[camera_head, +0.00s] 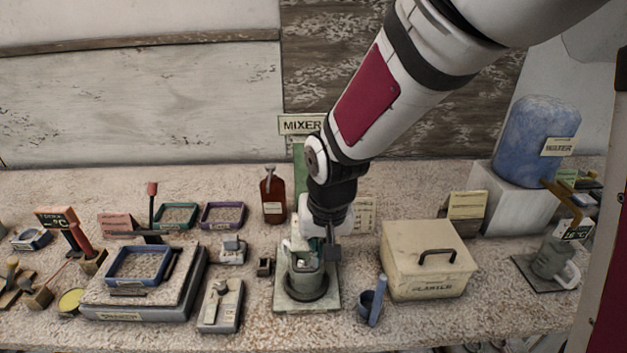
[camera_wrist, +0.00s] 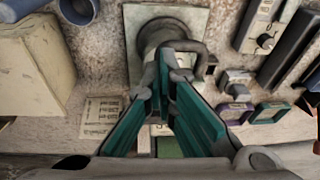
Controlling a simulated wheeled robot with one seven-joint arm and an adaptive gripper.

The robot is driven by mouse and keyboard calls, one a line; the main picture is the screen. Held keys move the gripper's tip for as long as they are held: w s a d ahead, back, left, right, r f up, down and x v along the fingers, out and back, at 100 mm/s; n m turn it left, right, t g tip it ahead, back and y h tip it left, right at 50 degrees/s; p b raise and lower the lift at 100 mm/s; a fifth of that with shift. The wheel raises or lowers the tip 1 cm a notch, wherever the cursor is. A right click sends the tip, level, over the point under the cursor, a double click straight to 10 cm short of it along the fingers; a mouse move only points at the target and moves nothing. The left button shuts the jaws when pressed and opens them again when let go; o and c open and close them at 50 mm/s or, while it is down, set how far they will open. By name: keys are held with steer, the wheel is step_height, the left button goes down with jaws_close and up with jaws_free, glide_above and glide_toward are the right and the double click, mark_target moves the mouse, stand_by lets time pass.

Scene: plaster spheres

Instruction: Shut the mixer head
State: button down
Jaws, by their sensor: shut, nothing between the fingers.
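The mixer (camera_head: 293,300) stands mid-table on a pale green base plate, with a grey-green vessel (camera_head: 305,284) on it and a green column (camera_head: 299,160) behind. My gripper (camera_head: 332,250) is shut and empty, pointing down just above and to the right of the vessel. My arm and wrist hide much of the mixer's upper part, so the angle of its head cannot be told. In the wrist view the closed fingertips (camera_wrist: 167,78) overlap the near side of the mixer's vessel (camera_wrist: 160,35); whether they touch it is unclear.
A cream plaster box (camera_head: 428,262) stands right of the mixer, with a blue scoop cup (camera_head: 371,302) between them. A grey switch box (camera_head: 221,305) and a small dark block (camera_head: 264,267) are on the left. A brown bottle (camera_head: 272,197) stands behind.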

steer(key=shift+s+d+f, duration=0.2)
steer(key=shift+s+f, duration=0.05)
steer(key=w+d+p+v, duration=0.1)
steer(key=w+p+v, duration=0.2)
steer(key=v, duration=1.1)
steer(key=s+d+r+t, duration=0.1)
steer(key=s+d+r, duration=0.2)
steer(key=s+d, duration=0.3)
steer(key=s+d+r+t, duration=0.2)
steer(key=s+d, duration=0.5)
steer(key=s, duration=0.5)
steer(key=shift+r+h, duration=0.4)
steer(key=shift+r, duration=0.35)
steer(key=shift+w, duration=0.1)
